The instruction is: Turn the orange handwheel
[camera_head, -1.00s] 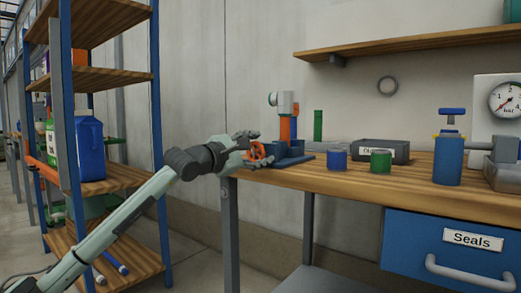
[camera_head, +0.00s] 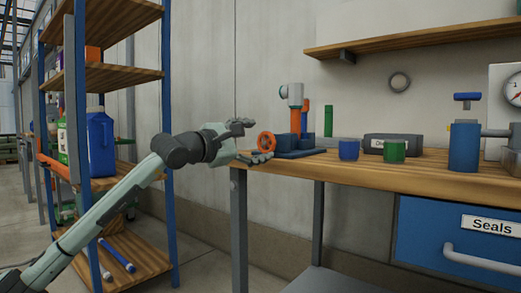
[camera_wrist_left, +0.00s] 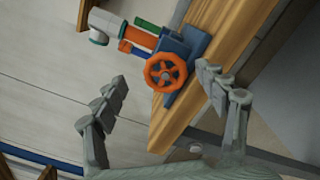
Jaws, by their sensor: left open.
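The orange handwheel (camera_head: 266,142) is a spoked ring on the blue valve fixture (camera_head: 300,153) at the bench's left end. The wrist view shows its face and hub (camera_wrist_left: 165,73) almost head-on. My left gripper (camera_head: 258,140) is open and empty, just left of the handwheel, with one finger above it and one below in the head view. In the wrist view its spread fingers (camera_wrist_left: 162,80) stand to either side of the wheel, with a visible gap on both sides. My right gripper is not in view.
An orange pipe with a pale cap (camera_head: 292,92) rises behind the wheel.

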